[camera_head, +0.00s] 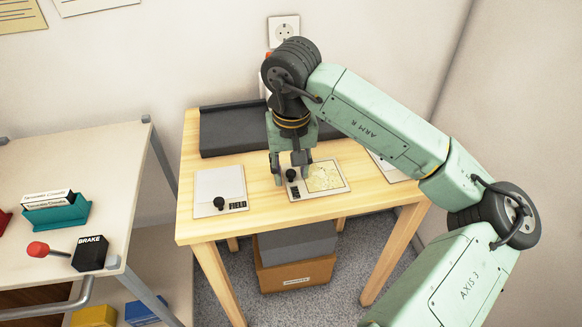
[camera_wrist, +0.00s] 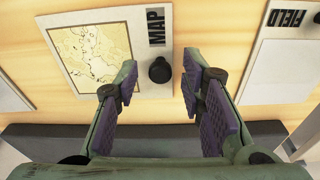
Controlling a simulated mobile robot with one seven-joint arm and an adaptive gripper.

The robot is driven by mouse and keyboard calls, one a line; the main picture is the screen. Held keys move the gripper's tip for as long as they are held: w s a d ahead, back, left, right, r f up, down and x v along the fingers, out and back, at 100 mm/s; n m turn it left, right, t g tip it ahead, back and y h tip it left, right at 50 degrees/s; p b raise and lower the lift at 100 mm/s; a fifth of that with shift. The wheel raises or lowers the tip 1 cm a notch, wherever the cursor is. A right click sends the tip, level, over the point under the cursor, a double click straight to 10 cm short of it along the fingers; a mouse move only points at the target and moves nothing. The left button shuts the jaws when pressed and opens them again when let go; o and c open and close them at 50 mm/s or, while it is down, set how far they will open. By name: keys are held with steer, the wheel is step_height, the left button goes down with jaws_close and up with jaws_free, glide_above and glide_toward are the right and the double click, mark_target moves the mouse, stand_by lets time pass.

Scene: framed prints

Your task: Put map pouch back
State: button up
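The map pouch (camera_head: 327,178) is a flat pale panel with a yellowish map, a MAP label and a black knob (camera_head: 291,175). It lies flat on the wooden table, and the wrist view shows it too (camera_wrist: 92,52). My gripper (camera_head: 290,168) points down over the knob end of the pouch. In the wrist view my gripper (camera_wrist: 160,75) is open, its two fingers apart on either side of the knob (camera_wrist: 160,70) in the picture. Nothing is held. I cannot tell how far the fingertips are above the pouch.
A FIELD pouch (camera_head: 208,186) with a black knob lies to the left on the table. Another flat panel (camera_head: 398,174) is partly hidden behind my arm. A dark grey tray (camera_head: 225,133) stands along the table's back. A cart (camera_head: 90,160) with a BRAKE block is at left.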

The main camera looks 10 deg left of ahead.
step_height(320, 180, up, 12)
steer(key=s, duration=0.1)
steer(key=shift+s+f+b, duration=0.2)
steer(key=shift+b, duration=0.15)
steer(key=shift+d, duration=0.1)
stand_by(0.8)
